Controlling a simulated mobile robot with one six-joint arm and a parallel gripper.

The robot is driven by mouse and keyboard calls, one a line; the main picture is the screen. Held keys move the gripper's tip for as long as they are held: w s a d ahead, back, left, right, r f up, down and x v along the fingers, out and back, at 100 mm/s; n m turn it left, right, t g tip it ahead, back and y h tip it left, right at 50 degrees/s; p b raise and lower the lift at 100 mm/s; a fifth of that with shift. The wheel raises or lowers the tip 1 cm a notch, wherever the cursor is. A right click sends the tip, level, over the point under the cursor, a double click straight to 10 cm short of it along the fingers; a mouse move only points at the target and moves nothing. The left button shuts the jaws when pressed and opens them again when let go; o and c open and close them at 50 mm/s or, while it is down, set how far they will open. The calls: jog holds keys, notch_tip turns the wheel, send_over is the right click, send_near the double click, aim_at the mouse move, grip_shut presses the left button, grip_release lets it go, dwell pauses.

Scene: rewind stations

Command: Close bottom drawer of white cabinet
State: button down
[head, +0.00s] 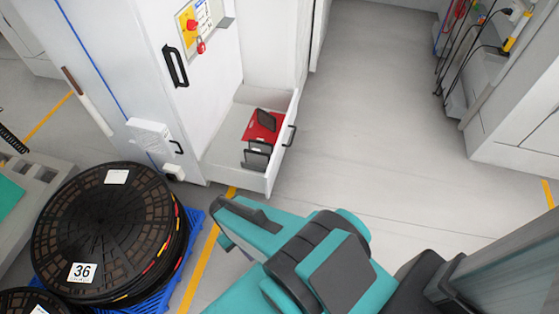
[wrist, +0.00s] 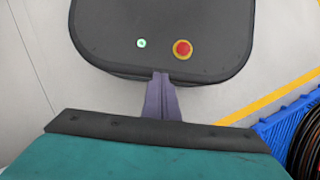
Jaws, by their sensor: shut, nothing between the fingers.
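The white cabinet (head: 108,62) stands at the upper left in the head view. Its bottom drawer (head: 272,181) is pulled out, with a black handle (head: 290,136) on its front panel. A red item (head: 262,126) and several black items (head: 256,155) lie inside the drawer. My teal and dark grey arm reaches across the lower middle of the head view, apart from the drawer. My gripper (wrist: 161,78) shows in the wrist view with its fingers together and empty, pointing down over my own dark base. The drawer does not show in the wrist view.
Stacked black reels (head: 105,228) marked 36 sit on a blue pallet (head: 192,232) at the left, near the cabinet. A yellow floor line (head: 200,268) runs between pallet and arm. Grey floor (head: 385,130) right of the drawer is clear. White equipment (head: 520,110) stands at the right.

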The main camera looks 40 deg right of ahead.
jog(key=w+d+f+m+t+y+b, duration=0.3)
jog(key=w+d+m+t+y+b, duration=0.35)
jog(key=w+d+b, duration=0.95)
jog(key=d+r+m+t+b, duration=0.2)
jog(key=d+r+t+b, duration=0.1)
jog(key=d, duration=1.1)
jog(key=s+d+r+m+t+h+b, duration=0.1)
jog(key=d+r+m+t+b, duration=0.2)
jog(key=d, duration=1.2)
jog(key=shift+d+r+t+b, duration=0.15)
jog(key=shift+r+t+b, duration=0.3)
jog(key=shift+b, duration=0.8)
jog(key=shift+f+h, duration=0.1)
jog(key=shift+h, duration=0.15)
